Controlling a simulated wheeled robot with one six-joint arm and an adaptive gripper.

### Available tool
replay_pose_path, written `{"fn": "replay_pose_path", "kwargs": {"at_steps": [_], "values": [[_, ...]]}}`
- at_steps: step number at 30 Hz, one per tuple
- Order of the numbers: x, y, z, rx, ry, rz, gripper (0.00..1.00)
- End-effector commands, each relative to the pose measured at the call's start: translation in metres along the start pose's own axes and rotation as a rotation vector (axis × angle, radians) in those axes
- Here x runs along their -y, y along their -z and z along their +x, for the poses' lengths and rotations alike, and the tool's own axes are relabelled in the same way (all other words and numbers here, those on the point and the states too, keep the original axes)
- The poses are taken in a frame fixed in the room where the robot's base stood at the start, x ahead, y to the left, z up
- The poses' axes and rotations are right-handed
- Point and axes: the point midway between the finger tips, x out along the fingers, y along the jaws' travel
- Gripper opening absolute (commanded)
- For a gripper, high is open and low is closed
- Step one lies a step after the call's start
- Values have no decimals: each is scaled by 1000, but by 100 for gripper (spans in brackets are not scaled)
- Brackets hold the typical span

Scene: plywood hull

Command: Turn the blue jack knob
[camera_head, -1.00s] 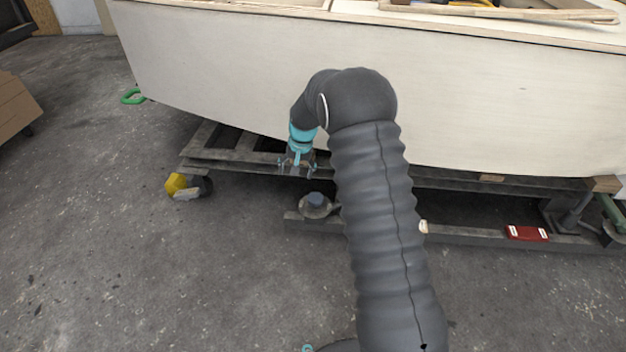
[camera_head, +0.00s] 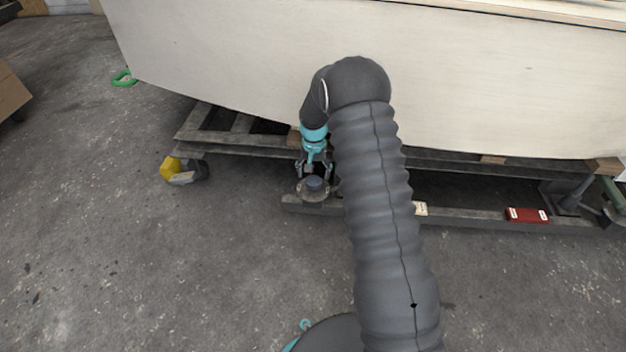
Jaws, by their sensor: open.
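The blue jack knob (camera_head: 314,184) is a small, dull blue-grey cap on a round grey base at the left end of a low beam under the hull. My gripper (camera_head: 313,171) points down just above and behind the knob in the head view, with its fingers spread to either side. It is open and holds nothing. I cannot tell whether a finger touches the knob. My arm covers the area just right of it.
The pale plywood hull (camera_head: 230,65) hangs over the trolley frame (camera_head: 235,148) behind the gripper. A yellow-marked caster (camera_head: 172,169) stands at left. A red box (camera_head: 527,215) lies on the beam at right. The concrete floor in front at left is clear.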

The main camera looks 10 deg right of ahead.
Motion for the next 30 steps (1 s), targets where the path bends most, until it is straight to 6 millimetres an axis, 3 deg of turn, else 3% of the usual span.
{"fn": "replay_pose_path", "kwargs": {"at_steps": [6,17,18,25,30], "values": [[1,0,24,0,0,-1,80],[1,0,28,0,0,-2,80],[1,0,28,0,0,-2,77],[1,0,28,0,0,-2,20],[1,0,28,0,0,1,20]]}}
